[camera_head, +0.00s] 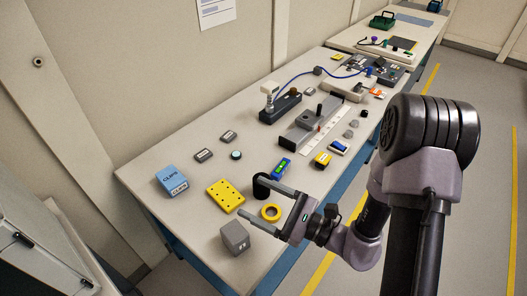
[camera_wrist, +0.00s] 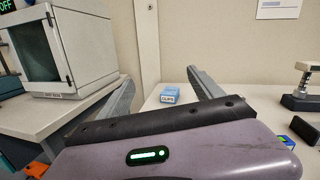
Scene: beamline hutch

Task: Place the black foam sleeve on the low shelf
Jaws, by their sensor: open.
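A black cylinder (camera_head: 261,190), which looks like the foam sleeve, stands upright on the bench (camera_head: 200,222) in the head view. My gripper (camera_head: 251,195) is open, with its fingers spread and pointing left over the bench's near end. The upper finger's tip overlaps the cylinder in the picture; I cannot tell whether they touch. In the wrist view, my gripper (camera_wrist: 161,78) shows two spread fingers with nothing held between them, and the cylinder does not show. I cannot make out a low shelf in either view.
Equipment crowds the bench farther back. A white windowed cabinet (camera_wrist: 65,50) stands left in the wrist view.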

